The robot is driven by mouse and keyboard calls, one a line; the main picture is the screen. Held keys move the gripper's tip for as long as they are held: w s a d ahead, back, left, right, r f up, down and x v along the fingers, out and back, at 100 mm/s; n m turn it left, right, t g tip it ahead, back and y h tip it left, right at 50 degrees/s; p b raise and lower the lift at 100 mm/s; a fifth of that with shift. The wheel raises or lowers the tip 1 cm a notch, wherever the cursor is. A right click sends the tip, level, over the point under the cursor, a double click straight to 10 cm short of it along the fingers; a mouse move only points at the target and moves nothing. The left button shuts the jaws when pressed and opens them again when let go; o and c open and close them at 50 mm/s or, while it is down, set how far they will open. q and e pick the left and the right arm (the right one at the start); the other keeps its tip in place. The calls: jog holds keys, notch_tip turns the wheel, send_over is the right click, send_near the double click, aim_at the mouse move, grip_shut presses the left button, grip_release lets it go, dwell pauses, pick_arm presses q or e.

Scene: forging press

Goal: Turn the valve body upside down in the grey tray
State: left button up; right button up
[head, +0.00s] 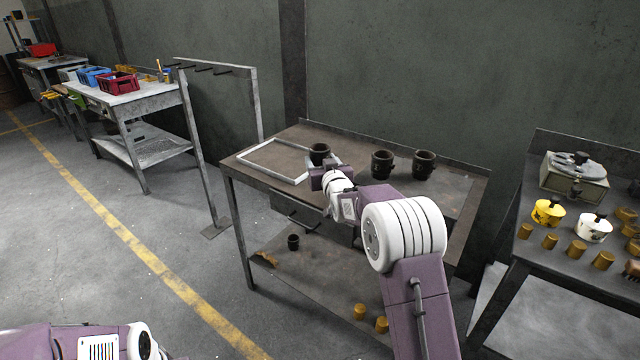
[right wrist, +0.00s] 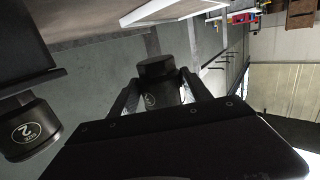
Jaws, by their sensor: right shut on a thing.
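The grey tray (head: 266,170) is a shallow pale-rimmed frame on the left part of the dark workbench. My right gripper (head: 323,168) is at the tray's right end, shut on a dark valve body (head: 319,152). In the right wrist view the valve body (right wrist: 158,82) sits between both fingers, with a round label partly showing. The tray's pale rim (right wrist: 165,12) appears above it there. I cannot tell whether the valve body touches the tray or hangs above it. My left gripper is not in view; only part of my left arm shows at the lower left.
Two more dark cup-like bodies (head: 382,164) (head: 424,165) stand on the bench to the right; one labelled 2 (right wrist: 28,130) shows in the right wrist view. A small dark cup (head: 293,242) and brass pieces (head: 360,311) lie on the lower shelf. A cluttered table stands at right.

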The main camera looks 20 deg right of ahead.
notch_tip(320, 180, up, 7)
jog(key=p, duration=0.4)
jog(key=shift+r, duration=0.1)
jog(key=shift+m, duration=0.6)
jog(key=m+p, duration=0.2)
jog(key=m, duration=0.3)
jog(key=shift+r+y+p, duration=0.1)
jog(key=shift+y+p, duration=0.2)
jog(key=shift+y, duration=0.1)
jog(key=shift+m, duration=0.8)
jog(key=shift+f+m, duration=0.25)
jog(key=shift+m, duration=0.05)
